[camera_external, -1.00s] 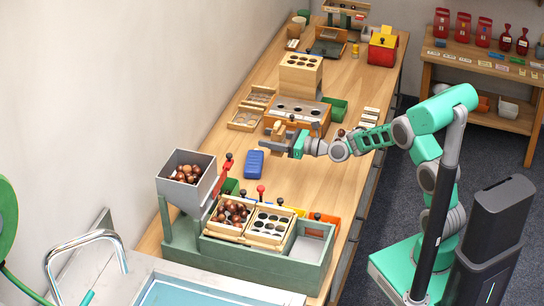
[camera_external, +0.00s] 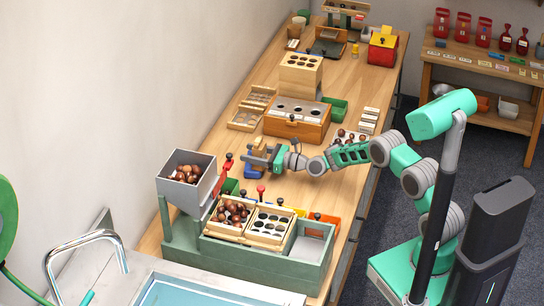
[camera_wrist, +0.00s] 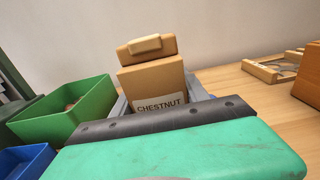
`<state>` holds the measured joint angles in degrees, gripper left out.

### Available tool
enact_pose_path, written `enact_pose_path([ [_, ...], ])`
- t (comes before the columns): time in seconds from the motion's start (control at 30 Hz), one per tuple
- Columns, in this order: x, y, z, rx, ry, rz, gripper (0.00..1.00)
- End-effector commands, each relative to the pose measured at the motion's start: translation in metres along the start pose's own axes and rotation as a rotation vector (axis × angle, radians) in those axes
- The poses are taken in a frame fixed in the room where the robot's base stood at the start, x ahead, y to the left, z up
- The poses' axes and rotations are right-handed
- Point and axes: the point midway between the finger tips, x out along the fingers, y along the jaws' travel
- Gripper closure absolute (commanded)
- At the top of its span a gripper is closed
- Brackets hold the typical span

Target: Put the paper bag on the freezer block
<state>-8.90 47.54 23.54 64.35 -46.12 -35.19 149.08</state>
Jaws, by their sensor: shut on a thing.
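The paper bag (camera_wrist: 152,85) is tan, with a folded top and a label reading CHESTNUT. It stands roughly upright between the grey fingers of my gripper (camera_wrist: 158,97) in the wrist view. In the external view my gripper (camera_external: 259,158) is shut on the bag (camera_external: 259,144) over the freezer block. The freezer block (camera_external: 252,173) is blue and lies on the wooden counter, mostly hidden by my gripper. I cannot tell whether the bag's base touches it; the base is hidden in both views.
A green bin (camera_wrist: 80,115) and a blue bin (camera_wrist: 25,162) are at the left in the wrist view. The grey hopper of chestnuts (camera_external: 187,180) stands left of my gripper. A wooden box with round wells (camera_external: 297,122) is behind.

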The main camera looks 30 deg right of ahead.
Motion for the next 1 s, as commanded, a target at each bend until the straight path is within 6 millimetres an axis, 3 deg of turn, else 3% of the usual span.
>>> enact_pose_path([
  [0.3, 0.000, 0.000, -0.001, 0.000, 0.000, 0.000, 0.26],
  [0.6, -0.003, -0.001, 0.003, 0.001, 0.001, -0.001, 0.26],
  [0.77, -0.034, -0.002, 0.003, 0.004, 0.001, -0.004, 0.26],
  [1.0, -0.096, -0.001, 0.002, 0.003, 0.001, -0.004, 0.26],
])
